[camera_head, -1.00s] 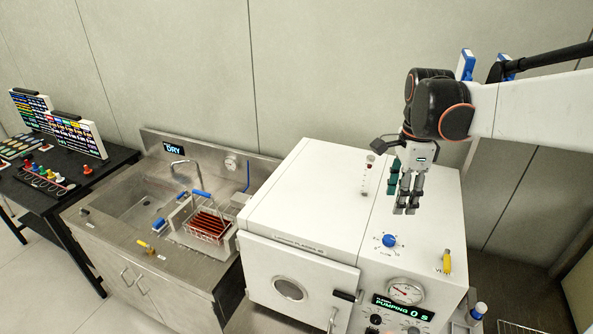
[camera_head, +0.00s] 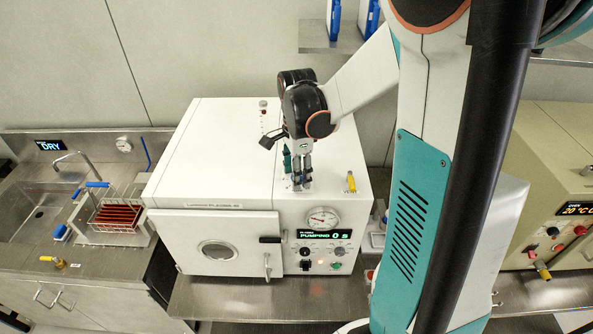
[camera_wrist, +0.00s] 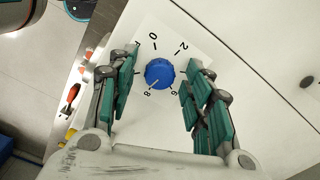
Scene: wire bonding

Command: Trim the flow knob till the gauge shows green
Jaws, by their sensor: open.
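The blue flow knob (camera_wrist: 159,73) sits on a white dial plate with printed numbers, on top of the white plasma machine (camera_head: 240,135). My gripper (camera_wrist: 158,95) is open, with its green-padded fingers on either side of the knob and apart from it in the wrist view. In the head view my gripper (camera_head: 301,187) points down over the front right of the machine's top and hides the knob. The round gauge (camera_head: 323,217) is on the machine's front; its needle is too small to read against any green zone. The display below reads PUMPING 0 S.
A yellow valve handle (camera_head: 351,182) stands right of my gripper on the machine top. A flow tube (camera_head: 263,115) stands behind it. A sink with a rack of red-brown plates (camera_head: 117,214) is at the left. A beige oven (camera_head: 560,190) is at the right.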

